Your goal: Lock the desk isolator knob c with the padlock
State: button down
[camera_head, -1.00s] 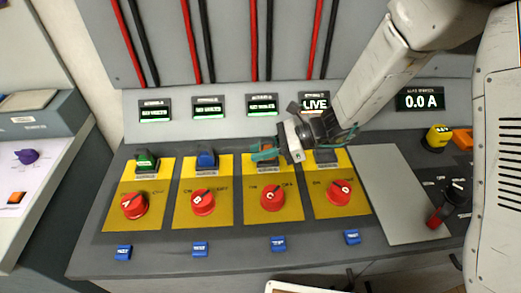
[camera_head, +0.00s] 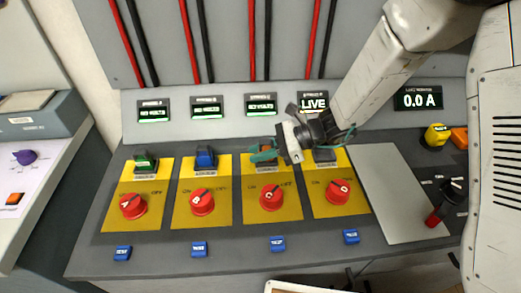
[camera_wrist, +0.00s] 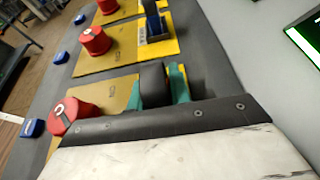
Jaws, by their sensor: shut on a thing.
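Several red knobs stand in a row on yellow plates. The third knob from the left (camera_head: 271,197) has no gripper on it; I take it as knob c. A red knob also shows in the wrist view (camera_wrist: 70,114). My gripper (camera_head: 264,153) has teal fingers and is at the top of the third plate, above and behind that knob. I cannot clearly make out a padlock.
A green block (camera_head: 145,161) and a blue block (camera_head: 206,158) top the left plates. Small blue tags (camera_head: 278,244) line the desk front. A yellow item (camera_head: 437,135) and an orange item (camera_head: 460,138) lie at right. A bare grey panel (camera_head: 403,195) is clear. The fourth display (camera_head: 314,103) reads LIVE.

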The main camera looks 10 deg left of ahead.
jog(key=shift+f, duration=0.35)
jog(key=c, duration=1.6)
grip_release()
jog(key=shift+o, duration=0.2)
jog(key=shift+v, duration=5.55)
jog(key=shift+s+r, duration=0.1)
